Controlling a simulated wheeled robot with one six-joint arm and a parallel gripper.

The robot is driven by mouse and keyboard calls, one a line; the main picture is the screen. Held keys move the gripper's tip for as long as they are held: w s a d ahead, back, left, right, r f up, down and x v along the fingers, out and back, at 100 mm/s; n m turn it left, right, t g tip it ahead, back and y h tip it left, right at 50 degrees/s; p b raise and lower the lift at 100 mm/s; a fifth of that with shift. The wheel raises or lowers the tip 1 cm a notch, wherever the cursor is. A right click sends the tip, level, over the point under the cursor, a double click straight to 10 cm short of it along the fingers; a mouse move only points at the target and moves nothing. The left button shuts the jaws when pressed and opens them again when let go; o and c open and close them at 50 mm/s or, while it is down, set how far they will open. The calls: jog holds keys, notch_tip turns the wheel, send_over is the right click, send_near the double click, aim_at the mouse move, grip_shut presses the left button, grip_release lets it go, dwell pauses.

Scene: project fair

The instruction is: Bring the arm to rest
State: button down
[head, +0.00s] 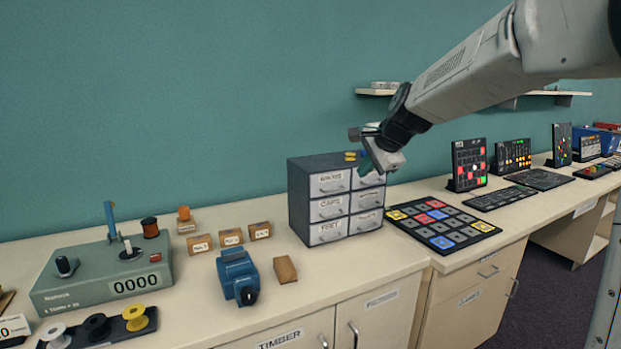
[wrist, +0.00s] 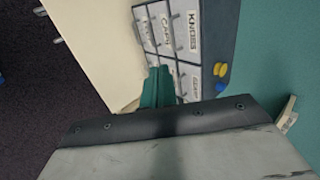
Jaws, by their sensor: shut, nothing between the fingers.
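My arm reaches in from the upper right of the head view. My gripper (head: 367,161) is at the upper right front of a small grey drawer cabinet (head: 296,204), and covers part of its top right drawers. The gripper is shut with nothing seen in it. In the wrist view, the green fingers of my gripper (wrist: 158,86) show in front of the cabinet (wrist: 222,50). Whether the fingers touch the cabinet cannot be told.
A grey-green winding machine (head: 105,275), a blue vise-like device (head: 237,275) and several small wooden blocks stand left of the cabinet. A keypad board (head: 440,226) lies to the right. A wall shelf (head: 376,92) is behind the arm. The counter front before the cabinet is clear.

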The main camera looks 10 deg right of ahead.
jog(key=s+a+f+n+g, duration=0.1)
jog(key=s+n, duration=0.4)
jog(key=s, duration=0.8)
jog(key=s+f+n+g+h, duration=0.1)
jog(key=s+f+n+g, duration=0.2)
jog(key=s, duration=1.1)
jog(key=s+a+f+n+g+h, duration=0.1)
jog(key=s+f+n, duration=0.3)
jog(key=s, duration=1)
jog(key=n+g, duration=0.1)
jog(key=n, duration=0.2)
jog(key=shift+s+a+f+g, duration=0.2)
jog(key=shift+s+a+g, duration=0.05)
jog(key=shift+a+g, duration=0.05)
